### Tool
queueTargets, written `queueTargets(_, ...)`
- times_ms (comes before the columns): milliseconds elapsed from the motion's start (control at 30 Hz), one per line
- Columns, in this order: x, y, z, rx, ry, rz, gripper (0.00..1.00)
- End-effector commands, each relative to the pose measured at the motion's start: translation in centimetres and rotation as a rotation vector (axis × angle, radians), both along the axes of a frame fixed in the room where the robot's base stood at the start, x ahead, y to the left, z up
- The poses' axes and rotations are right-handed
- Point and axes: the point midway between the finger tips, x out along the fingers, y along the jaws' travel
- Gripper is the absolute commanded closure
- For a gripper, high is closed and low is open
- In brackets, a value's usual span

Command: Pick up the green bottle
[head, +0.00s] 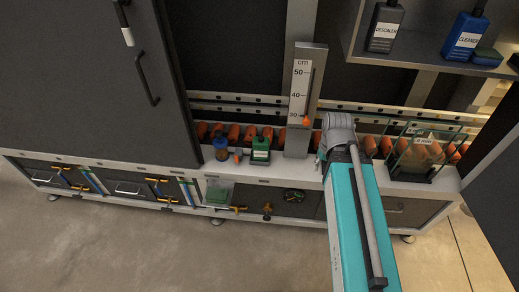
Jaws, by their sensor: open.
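The green bottle (261,156) stands upright on the light-coloured ledge of the washer bench, left of the upright measuring scale. It has a dark cap and a pale label on its front. My teal arm reaches in from the bottom right, and its grey joint is to the right of the scale, clear of the bottle. My gripper cannot be made out; the arm hides what lies beyond that joint.
A blue bottle (221,153) stands just left of the green one, with a small orange item (236,159) between them. The cm scale (300,90) rises close on the right. Orange rollers line the back. A glass tank (425,150) stands further right. A shelf (420,62) holds a cleaner bottle (465,35).

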Motion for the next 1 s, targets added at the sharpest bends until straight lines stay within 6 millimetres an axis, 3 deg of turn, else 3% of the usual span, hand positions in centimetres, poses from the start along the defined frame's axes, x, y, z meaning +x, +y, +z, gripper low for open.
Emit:
queueTargets(167, 0.0, 0.0, 0.0, 0.000, 0.000, 0.000, 0.41)
queueTargets(267, 0.0, 0.0, -0.1, -0.002, 0.000, 0.003, 0.22)
queueTargets(300, 0.1, 0.0, -0.2, -0.005, 0.000, 0.008, 0.21)
queueTargets(567, 1.3, 0.3, -2.4, -0.081, -0.002, 0.115, 0.21)
queueTargets(1000, 6.5, 3.2, -9.1, -0.430, 0.029, 0.612, 0.21)
